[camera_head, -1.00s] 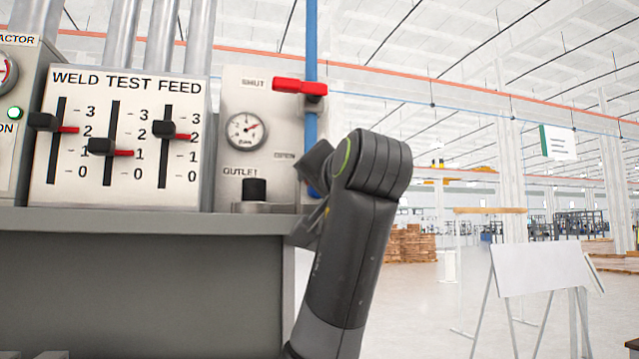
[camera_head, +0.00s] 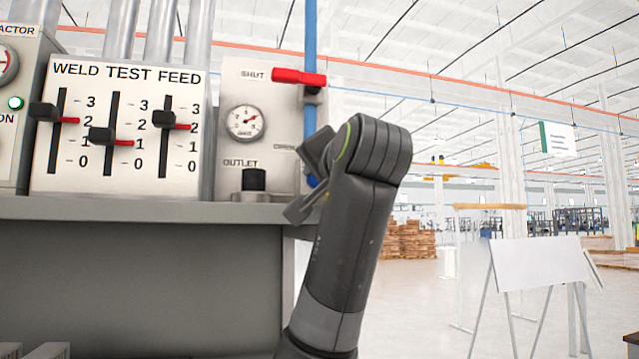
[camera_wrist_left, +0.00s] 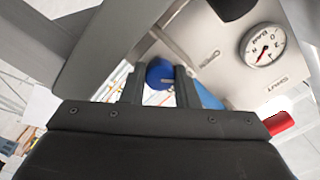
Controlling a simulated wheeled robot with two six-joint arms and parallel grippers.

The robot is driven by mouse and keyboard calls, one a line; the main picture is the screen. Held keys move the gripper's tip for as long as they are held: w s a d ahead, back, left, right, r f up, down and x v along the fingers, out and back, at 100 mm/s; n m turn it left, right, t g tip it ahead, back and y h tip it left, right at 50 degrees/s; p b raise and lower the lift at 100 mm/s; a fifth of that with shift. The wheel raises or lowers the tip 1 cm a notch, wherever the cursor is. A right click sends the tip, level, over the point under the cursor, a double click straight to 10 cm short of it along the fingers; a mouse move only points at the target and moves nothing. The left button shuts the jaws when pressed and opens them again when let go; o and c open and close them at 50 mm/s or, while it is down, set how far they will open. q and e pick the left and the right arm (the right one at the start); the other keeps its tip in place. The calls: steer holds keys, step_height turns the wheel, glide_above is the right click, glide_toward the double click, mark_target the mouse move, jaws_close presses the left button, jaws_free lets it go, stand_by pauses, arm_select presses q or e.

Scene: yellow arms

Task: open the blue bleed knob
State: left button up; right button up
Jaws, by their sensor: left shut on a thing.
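The blue bleed knob (camera_head: 312,181) shows as a small blue patch low on the blue pipe, at the right edge of the outlet panel in the head view. My left gripper (camera_head: 307,178) is at it, its arm rising from below and covering most of the knob. In the left wrist view the round blue knob (camera_wrist_left: 160,72) sits between the two fingers of my left gripper (camera_wrist_left: 159,85), which is shut on it. How far the knob is turned cannot be told. My right gripper is not in view.
A red lever (camera_head: 298,77) by the "SHUT" label crosses the blue pipe (camera_head: 310,35) above my gripper. A gauge (camera_head: 245,122) and black outlet knob (camera_head: 254,180) are to the left, with a slider panel (camera_head: 118,130) beyond. A grey ledge (camera_head: 140,209) runs below.

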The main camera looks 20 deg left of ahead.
arm_select(q)
steer(key=m+b, duration=0.3)
steer(key=m, duration=0.1)
steer(key=shift+f, duration=0.2)
steer(key=m+b, duration=0.2)
steer(key=m, duration=0.2)
steer(key=shift+m+b, duration=0.4)
steer(key=m+b, duration=0.2)
steer(key=m, duration=0.2)
steer(key=shift+r+m+b, duration=0.15)
steer(key=shift+m+b, duration=0.65)
steer(key=shift+m, duration=1)
steer(key=o, duration=1)
